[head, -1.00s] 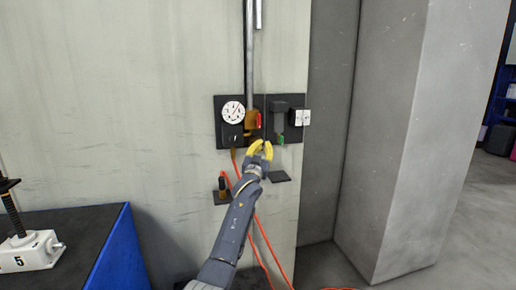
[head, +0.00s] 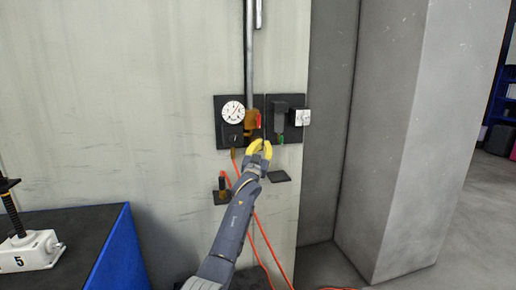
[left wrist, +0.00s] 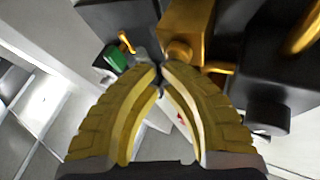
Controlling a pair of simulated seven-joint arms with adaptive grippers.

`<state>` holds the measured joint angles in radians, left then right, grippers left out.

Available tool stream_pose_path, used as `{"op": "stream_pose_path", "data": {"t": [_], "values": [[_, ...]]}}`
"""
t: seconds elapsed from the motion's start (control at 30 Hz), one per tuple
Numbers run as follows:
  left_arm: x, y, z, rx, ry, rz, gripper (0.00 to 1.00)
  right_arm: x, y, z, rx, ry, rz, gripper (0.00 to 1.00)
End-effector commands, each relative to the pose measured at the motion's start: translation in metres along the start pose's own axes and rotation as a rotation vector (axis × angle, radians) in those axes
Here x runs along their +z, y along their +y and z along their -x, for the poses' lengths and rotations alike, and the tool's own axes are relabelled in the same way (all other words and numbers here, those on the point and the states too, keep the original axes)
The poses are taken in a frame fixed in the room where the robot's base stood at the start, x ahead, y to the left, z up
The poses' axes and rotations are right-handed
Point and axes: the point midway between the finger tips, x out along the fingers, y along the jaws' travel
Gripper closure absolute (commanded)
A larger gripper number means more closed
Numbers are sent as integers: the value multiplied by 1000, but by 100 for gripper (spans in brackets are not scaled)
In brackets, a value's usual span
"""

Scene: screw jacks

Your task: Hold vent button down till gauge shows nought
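The round white gauge (head: 233,112) is on a dark wall panel (head: 219,125); a red mark or needle shows, but its reading is too small to tell. A brass-coloured valve body (head: 251,120) with a red part (head: 258,120) is right of it. My left gripper (head: 262,143) is just below these fittings, its yellow fingertips close together. In the left wrist view the fingertips (left wrist: 160,70) nearly meet in front of the brass body (left wrist: 188,32), and nothing clearly held shows between them. A black round knob (left wrist: 268,117) is at the right there. I cannot tell which part is the vent button.
A dark block (head: 281,115), a green part (head: 280,139) and a white box (head: 301,117) are right of the valve. Orange hoses (head: 261,235) hang below. A bench with a jack (head: 30,250) is at left.

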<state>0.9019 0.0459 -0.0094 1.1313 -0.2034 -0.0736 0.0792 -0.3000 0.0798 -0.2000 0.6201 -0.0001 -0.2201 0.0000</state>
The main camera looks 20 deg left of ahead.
Motion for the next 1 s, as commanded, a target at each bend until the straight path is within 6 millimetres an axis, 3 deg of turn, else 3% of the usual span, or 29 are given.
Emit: {"op": "stream_pose_path", "data": {"t": [1.0], "values": [[3, -4, -6, -1, 0, 0, 100, 0, 0, 0, 0, 0, 0, 56]]}}
